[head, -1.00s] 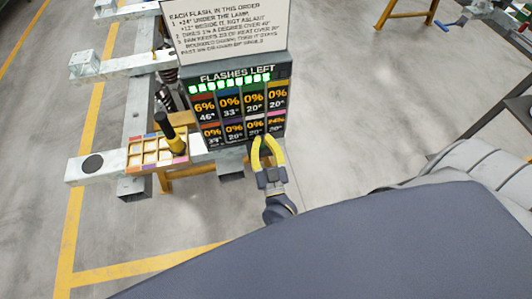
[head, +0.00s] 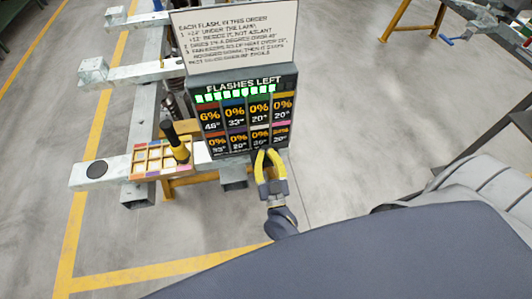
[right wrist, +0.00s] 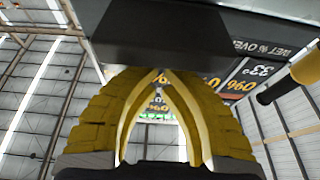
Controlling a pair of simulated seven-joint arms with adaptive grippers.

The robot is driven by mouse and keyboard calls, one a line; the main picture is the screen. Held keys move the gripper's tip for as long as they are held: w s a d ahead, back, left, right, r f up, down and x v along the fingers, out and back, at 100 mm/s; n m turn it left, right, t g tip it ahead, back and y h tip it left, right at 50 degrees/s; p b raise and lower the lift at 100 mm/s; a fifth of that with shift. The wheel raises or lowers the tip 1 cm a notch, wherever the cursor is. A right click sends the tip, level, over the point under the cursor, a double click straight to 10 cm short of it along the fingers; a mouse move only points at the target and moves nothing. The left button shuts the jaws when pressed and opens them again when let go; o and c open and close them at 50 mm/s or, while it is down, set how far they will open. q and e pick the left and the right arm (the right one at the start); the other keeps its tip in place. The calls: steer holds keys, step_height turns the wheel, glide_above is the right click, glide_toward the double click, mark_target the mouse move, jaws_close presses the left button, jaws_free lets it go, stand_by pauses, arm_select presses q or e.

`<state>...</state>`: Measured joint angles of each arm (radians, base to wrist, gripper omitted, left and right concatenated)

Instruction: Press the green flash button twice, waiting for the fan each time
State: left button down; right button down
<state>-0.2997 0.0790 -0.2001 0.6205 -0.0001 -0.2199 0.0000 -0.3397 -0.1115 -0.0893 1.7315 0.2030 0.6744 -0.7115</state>
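A dark display panel (head: 247,115) headed "FLASHES LEFT" stands at centre in the head view. It has a row of green lights (head: 235,93) above coloured cells of percentages and degrees. My right gripper (head: 268,153) has yellow fingers and is just below the panel's lower right edge. In the right wrist view its fingertips (right wrist: 160,72) meet with nothing seen between them. A dark housing (right wrist: 165,35) is close above them. Contact cannot be told. I cannot make out the green flash button or the fan. My left gripper is out of view.
A white instruction board (head: 235,35) rises above the panel. A tray of coloured compartments (head: 140,158) sits to its left, with a black-and-yellow upright tool (head: 174,143) at it. Grey metal beams (head: 128,98) lie on the left.

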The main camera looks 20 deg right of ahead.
mark_target(266, 159)
steer(key=shift+s+f, duration=0.1)
steer(key=shift+f, duration=1.15)
steer(key=shift+s+a+f+y, duration=0.15)
steer(key=shift+s+f+y, duration=0.2)
steer(key=shift+s, duration=0.15)
steer(key=s+a, duration=0.1)
steer(key=s, duration=0.5)
steer(key=shift+a+f, duration=0.2)
steer(key=shift+f, duration=0.25)
steer(key=shift+s, duration=0.1)
